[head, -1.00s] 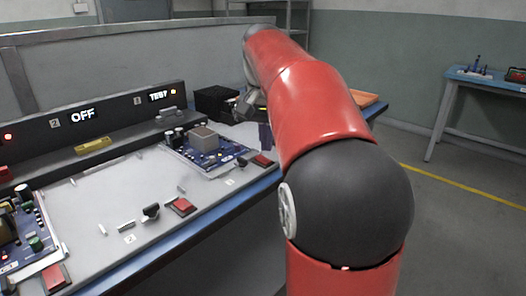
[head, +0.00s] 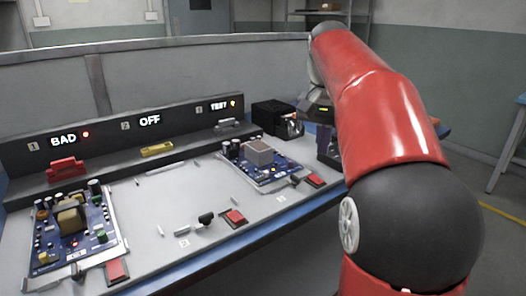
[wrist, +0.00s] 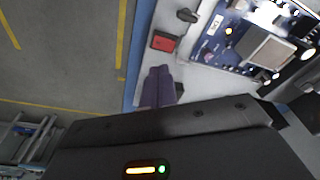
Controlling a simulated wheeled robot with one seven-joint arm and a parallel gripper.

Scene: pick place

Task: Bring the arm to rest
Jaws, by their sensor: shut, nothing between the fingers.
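My arm reaches forward along the right of the head view, bent over the right end of the bench. My gripper (head: 327,155) hangs just right of the rightmost circuit board, partly hidden by my arm. In the wrist view its two purple fingers (wrist: 158,75) lie together, with nothing held between them. They show over the bench's edge area, below a red button (wrist: 163,42) and beside the circuit board (wrist: 250,45). The gap between fingertips and bench cannot be told.
The bench (head: 150,215) holds a left board (head: 72,232) under a BAD display, an empty middle station marked OFF, and a right board (head: 262,160) under TEST. A black box (head: 272,117) stands behind the gripper. A blue table (head: 520,150) is far right; open floor lies between.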

